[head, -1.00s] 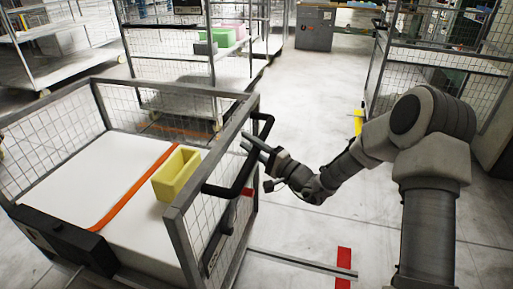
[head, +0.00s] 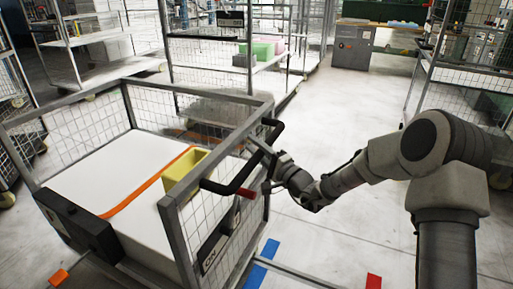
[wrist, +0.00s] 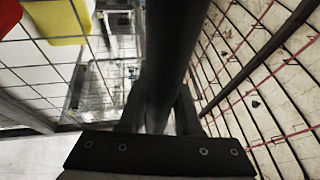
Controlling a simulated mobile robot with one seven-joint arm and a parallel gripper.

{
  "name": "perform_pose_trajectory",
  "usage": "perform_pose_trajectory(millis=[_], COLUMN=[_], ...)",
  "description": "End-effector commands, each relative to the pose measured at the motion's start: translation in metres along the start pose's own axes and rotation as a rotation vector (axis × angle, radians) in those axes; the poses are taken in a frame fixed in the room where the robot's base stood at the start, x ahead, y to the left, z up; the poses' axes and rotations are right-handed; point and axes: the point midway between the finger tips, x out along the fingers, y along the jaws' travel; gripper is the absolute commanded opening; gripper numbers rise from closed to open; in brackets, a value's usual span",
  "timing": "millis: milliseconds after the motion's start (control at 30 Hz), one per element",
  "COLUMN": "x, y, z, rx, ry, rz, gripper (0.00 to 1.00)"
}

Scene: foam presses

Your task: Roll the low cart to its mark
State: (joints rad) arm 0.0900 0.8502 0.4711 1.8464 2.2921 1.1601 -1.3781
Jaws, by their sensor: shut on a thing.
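The low cart (head: 187,218) stands at the left front in the head view, with a grey frame and wire mesh sides. A white slab, an orange strap and a yellow bin (head: 186,166) are in it. My gripper (head: 263,146) is shut on the cart's black push handle (head: 240,172), at its right end. In the wrist view the handle (wrist: 177,45) runs up between the fingers of my gripper (wrist: 158,118), whose tips are hidden. Blue tape (head: 262,264) lies on the floor by the cart's near right corner, and red tape (head: 374,281) farther right. Which is the cart's mark I cannot tell.
A taller mesh trolley (head: 250,52) with green and pink blocks stands close behind the cart. Another rack (head: 470,70) is at the right. A grey cabinet (head: 353,47) is at the back. The floor aisle between is clear. An orange patch (head: 58,276) lies at lower left.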

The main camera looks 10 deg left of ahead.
Motion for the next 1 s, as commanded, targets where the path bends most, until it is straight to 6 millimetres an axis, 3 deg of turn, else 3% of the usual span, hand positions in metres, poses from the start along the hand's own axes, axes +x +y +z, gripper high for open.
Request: perform_pose_trajectory(millis=[100,133,267,667,767,1000], x=[0.001,0.001,0.000,-0.006,-0.020,-0.077], y=[-0.001,-0.001,-0.001,-0.001,-0.001,-0.001], z=[0.000,0.000,0.000,-0.001,-0.001,-0.002], rx=[0.000,0.000,0.000,0.000,-0.001,0.001], ry=[0.000,0.000,0.000,0.002,0.003,0.005], rz=[-0.002,-0.002,-0.002,-0.001,0.001,0.002], gripper=[0.00,0.38,0.61,0.62,0.62,0.62])
